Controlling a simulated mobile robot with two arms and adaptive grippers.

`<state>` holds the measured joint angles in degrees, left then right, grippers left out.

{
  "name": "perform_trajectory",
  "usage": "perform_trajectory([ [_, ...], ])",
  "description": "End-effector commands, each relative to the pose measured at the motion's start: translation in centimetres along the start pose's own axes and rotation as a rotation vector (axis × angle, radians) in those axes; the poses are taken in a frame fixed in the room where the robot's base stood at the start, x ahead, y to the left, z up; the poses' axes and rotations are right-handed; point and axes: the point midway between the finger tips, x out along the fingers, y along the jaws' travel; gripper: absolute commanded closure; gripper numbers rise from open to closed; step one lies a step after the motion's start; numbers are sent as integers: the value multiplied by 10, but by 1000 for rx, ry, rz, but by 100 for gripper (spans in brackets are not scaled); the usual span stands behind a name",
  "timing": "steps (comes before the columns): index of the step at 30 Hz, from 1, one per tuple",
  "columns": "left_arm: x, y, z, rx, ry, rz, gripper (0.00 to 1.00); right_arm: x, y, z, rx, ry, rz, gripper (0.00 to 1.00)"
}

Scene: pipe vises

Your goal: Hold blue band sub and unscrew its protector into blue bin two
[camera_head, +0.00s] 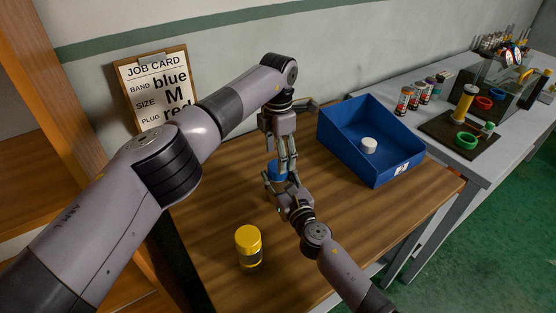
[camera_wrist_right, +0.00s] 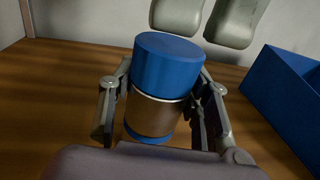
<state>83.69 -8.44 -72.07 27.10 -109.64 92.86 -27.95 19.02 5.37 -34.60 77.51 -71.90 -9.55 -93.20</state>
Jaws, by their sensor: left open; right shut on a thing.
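The blue band sub (camera_wrist_right: 152,116) is a metallic cylinder with a blue protector (camera_wrist_right: 169,65) on top and a blue band at its lower end. It stands upright between the fingers of my right gripper (camera_wrist_right: 158,108), which is shut on its metal body. In the head view the protector (camera_head: 277,170) is partly hidden by the grippers, and my right gripper (camera_head: 276,189) reaches it from the front. My left gripper (camera_head: 286,165) points down just above the protector, open; its fingers (camera_wrist_right: 208,18) also show beyond the cap. I cannot tell whether the sub touches the table.
A blue bin (camera_head: 341,148) with a white round cap (camera_head: 369,145) inside stands to the right; its label is too small to read. A yellow-capped sub (camera_head: 248,245) stands at the front. A job card (camera_head: 157,85) leans behind. A grey bench (camera_head: 440,166) with small parts is further right.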

Motion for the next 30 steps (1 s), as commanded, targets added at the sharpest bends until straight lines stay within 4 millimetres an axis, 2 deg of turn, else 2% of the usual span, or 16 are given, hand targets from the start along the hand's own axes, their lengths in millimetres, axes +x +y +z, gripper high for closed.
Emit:
perform_trajectory([
  [3, 0, 0, 0, 0, 0, -1, 35, 0, 0, 0, -1, 0, 0, 100],
  [4, 1, 0, 0, 0, 0, -1, 35, 0, 0, 0, -1, 0, 0, 55],
  [6, 1, 0, 0, 0, 0, 0, 35, 0, 0, 0, -1, 0, 0, 51],
  [15, 1, 0, 0, 0, 0, -1, 35, 0, 0, 0, 0, 0, 0, 32],
  [25, 1, 0, 0, 0, 0, -1, 35, -3, 0, 0, -1, 0, 0, 32],
  [30, 1, 0, 0, 0, 0, -1, 35, -22, -1, -1, -3, 0, 0, 32],
])
